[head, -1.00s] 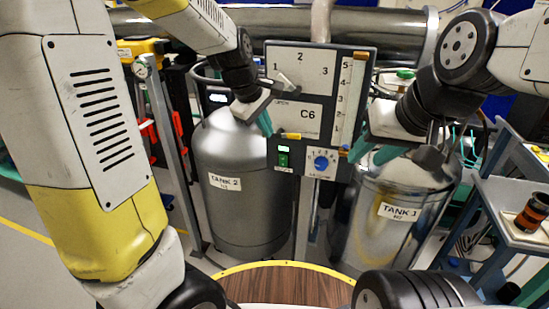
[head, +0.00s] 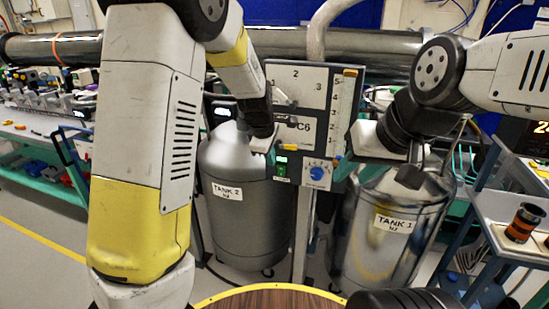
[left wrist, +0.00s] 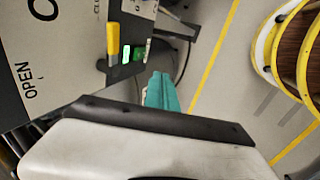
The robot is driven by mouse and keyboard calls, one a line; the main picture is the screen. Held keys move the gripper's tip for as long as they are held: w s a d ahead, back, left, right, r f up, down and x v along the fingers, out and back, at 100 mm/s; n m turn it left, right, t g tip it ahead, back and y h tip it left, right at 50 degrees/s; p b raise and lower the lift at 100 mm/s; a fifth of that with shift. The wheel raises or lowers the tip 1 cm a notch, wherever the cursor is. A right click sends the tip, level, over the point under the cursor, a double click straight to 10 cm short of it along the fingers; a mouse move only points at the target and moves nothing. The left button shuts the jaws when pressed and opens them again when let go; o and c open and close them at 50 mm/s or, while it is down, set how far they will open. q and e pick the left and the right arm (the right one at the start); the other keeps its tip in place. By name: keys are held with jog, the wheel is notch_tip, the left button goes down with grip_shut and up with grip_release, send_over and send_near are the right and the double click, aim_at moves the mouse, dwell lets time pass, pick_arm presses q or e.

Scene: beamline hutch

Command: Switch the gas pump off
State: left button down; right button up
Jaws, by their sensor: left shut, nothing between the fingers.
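The grey control panel (head: 340,75) stands upright between two tanks. A small green-lit switch (head: 281,170) sits at its lower left, and it also shows in the left wrist view (left wrist: 127,53). Its exact rocker position is too small to tell. My left gripper (head: 271,157) is shut and empty, just left of the switch in the head view. Its teal fingertips (left wrist: 162,92) show together in the left wrist view, a little apart from the switch in the picture. My right gripper (head: 356,171) is open and empty, right of the blue dial.
A yellow-tipped lever (head: 289,147) sits just above the switch, and a blue dial (head: 317,173) to its right. A cart (head: 510,240) is at the right.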

aim_at(278, 166)
pick_arm(q)
jog(key=w+f, duration=0.2)
jog(key=w+d+f, duration=0.1)
jog(key=w+f, duration=0.1)
jog(key=f, duration=0.1)
jog(key=w+d+f, duration=0.1)
jog(key=w+f, duration=0.1)
jog(key=f, duration=0.1)
jog(key=shift+w, duration=0.3)
jog(key=shift+w+d+r, duration=0.1)
jog(key=shift+w+d, duration=0.05)
jog(key=shift+w, duration=0.25)
jog(key=shift+w+d+r, duration=0.1)
jog(key=shift+w, duration=0.35)
jog(key=shift+r, duration=0.2)
jog(key=shift+r, duration=0.75)
